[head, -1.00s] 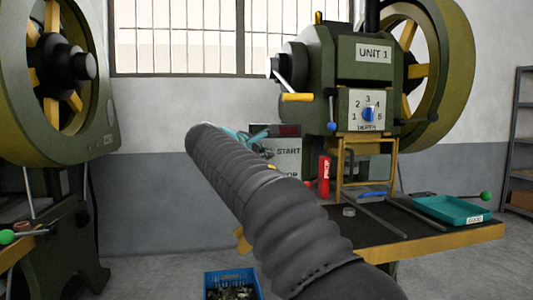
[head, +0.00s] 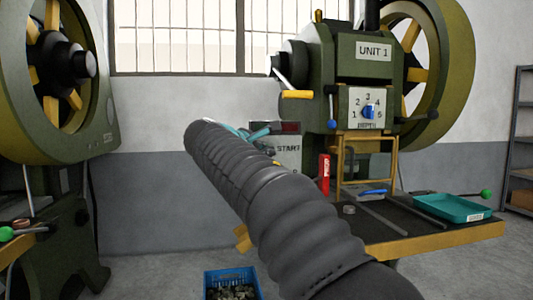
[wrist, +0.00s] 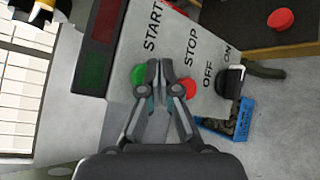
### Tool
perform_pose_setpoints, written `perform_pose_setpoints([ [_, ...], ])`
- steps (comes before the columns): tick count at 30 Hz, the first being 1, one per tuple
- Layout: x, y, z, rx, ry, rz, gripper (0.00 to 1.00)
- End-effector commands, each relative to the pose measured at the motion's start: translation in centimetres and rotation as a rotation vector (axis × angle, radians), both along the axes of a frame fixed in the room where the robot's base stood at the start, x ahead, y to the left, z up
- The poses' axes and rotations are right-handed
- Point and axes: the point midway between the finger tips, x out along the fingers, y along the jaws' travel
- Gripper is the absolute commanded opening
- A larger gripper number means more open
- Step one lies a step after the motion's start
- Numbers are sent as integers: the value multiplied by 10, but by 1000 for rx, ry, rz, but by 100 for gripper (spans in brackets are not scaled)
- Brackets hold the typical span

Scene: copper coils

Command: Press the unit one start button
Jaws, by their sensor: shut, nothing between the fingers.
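The unit one control panel (head: 290,158) stands left of the press marked UNIT 1 (head: 374,53), partly hidden behind my arm in the head view. In the wrist view the green button (wrist: 138,76) lies below the START label, and the red button (wrist: 189,88) below STOP. My gripper (wrist: 160,72) is shut and empty. Its fingertips appear between the two buttons, closer to the green one, and overlap its right edge in the picture. Whether they touch the panel I cannot tell. In the head view my gripper (head: 258,132) shows as teal and dark parts in front of the panel.
An OFF/ON switch (wrist: 230,82) is right of STOP. The panel also has a dark red and green light block (wrist: 100,48). The press table bears a teal tray (head: 452,208) and a red upright piece (head: 324,174). A blue crate (head: 232,283) stands on the floor.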

Motion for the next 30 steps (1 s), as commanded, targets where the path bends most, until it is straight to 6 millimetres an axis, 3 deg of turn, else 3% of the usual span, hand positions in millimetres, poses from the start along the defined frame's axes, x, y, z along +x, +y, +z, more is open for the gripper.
perform_pose_setpoints([
  [8, -1, 0, 0, 0, 0, 0, 0],
  [24, -43, -12, -1, 0, 0, 0, 0],
  [30, -48, -14, 0, -1, 0, 0, 0],
])
